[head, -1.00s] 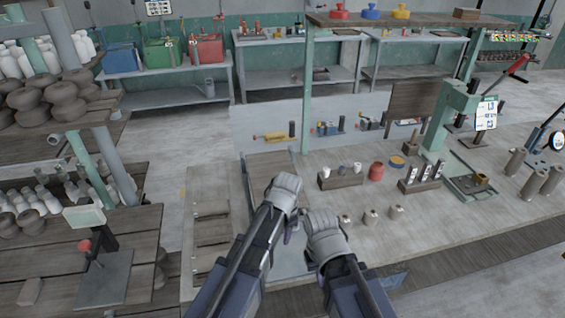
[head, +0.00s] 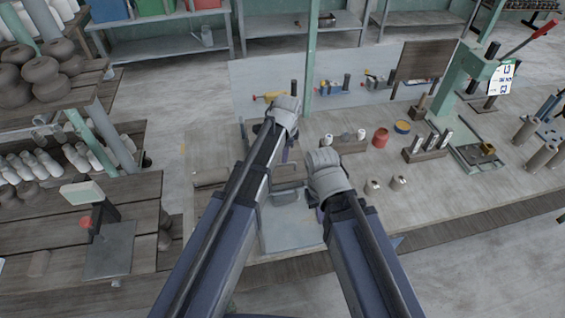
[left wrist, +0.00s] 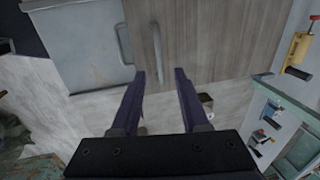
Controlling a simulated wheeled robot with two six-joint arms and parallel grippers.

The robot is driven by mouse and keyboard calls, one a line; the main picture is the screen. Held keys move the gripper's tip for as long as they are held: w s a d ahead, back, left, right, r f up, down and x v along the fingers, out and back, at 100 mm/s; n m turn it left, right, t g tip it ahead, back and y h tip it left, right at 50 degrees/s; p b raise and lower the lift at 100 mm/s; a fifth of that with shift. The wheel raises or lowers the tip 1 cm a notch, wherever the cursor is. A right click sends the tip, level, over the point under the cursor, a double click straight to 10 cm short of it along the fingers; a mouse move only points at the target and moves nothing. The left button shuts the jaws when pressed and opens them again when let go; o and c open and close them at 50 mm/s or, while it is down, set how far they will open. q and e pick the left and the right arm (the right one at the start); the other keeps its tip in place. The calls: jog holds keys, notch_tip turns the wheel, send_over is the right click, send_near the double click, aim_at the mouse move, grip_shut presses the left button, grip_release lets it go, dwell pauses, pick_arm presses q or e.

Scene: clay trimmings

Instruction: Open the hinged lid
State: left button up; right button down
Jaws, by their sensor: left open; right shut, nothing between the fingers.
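A pale grey panel (head: 290,232) lies flat on the bench in front of me, between my forearms, with a grey bar handle (left wrist: 125,43) at its edge. A wooden panel (left wrist: 205,35) adjoins it in the left wrist view. I cannot tell where the hinge is; the panels look flat and closed. My right gripper (head: 316,206) is shut and empty near the grey panel's right edge.
To the right stand a wooden block with small pots (head: 343,144), a red jar (head: 380,138), small pots (head: 372,187) and a green press (head: 480,65). A low grey backboard with a yellow-handled tool (left wrist: 297,50) stands behind. A wooden shelf unit is at left.

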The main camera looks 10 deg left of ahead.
aim_at(282, 164)
pick_arm(q)
jog(key=f+b, duration=0.1)
jog(key=f, duration=0.1)
jog(key=f+b, duration=0.2)
jog(key=w+f+b, duration=0.1)
jog(key=f+b, duration=0.1)
jog(key=shift+a, duration=0.2)
jog(key=shift+c, duration=0.2)
grip_shut()
jog(key=shift+r, duration=0.1)
dwell(1.0)
